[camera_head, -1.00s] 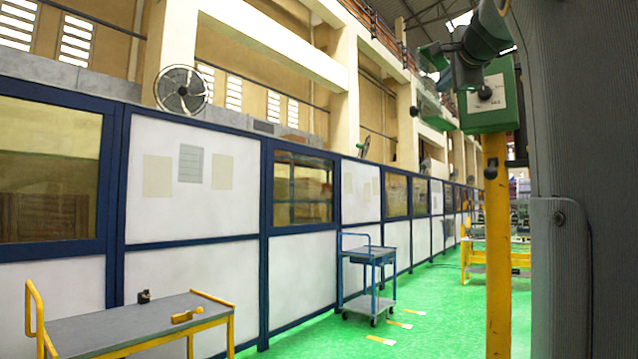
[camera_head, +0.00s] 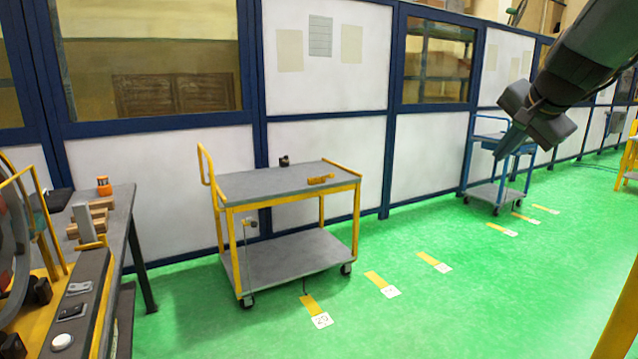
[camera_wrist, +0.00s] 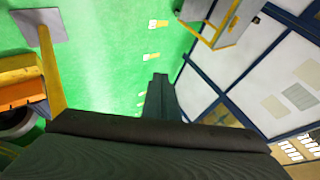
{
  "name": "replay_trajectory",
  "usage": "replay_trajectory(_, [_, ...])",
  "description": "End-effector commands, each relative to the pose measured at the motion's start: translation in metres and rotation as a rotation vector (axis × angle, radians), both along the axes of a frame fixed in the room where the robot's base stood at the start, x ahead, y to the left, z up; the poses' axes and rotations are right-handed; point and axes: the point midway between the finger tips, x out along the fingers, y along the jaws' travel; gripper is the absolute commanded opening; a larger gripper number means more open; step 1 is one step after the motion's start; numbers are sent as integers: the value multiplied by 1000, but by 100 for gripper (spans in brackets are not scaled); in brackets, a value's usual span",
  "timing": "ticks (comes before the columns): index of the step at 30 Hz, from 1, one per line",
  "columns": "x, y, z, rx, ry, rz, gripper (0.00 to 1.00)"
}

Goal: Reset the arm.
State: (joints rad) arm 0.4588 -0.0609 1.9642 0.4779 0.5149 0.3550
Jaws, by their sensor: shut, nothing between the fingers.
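My gripper (camera_head: 507,143) hangs at the upper right of the head view, at the end of my dark arm. Its fingers are closed together and hold nothing. They point down and to the left, in front of the blue cart in the picture. In the wrist view my gripper (camera_wrist: 159,80) shows as a dark narrow shape pointing up the picture over the green floor, with nothing in it.
A yellow-framed cart (camera_head: 262,183) with small items on top stands by the white partition wall (camera_head: 330,155). A blue cart (camera_head: 497,190) stands farther right. A workbench (camera_head: 122,215) is at the left. The green floor (camera_head: 480,290) is open.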

Motion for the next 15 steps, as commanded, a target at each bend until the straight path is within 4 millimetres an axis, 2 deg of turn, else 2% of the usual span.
replay_trajectory(1, [-5, 22, -31, -20, 59, 60, 0])
replay_trajectory(3, [-15, 48, -70, -58, 136, 150, 0])
replay_trajectory(8, [-55, 108, -155, -148, 310, 373, 0])
replay_trajectory(12, [-106, 155, -223, -230, 458, 597, 0])
replay_trajectory(15, [-148, 181, -262, -287, 550, 759, 0])
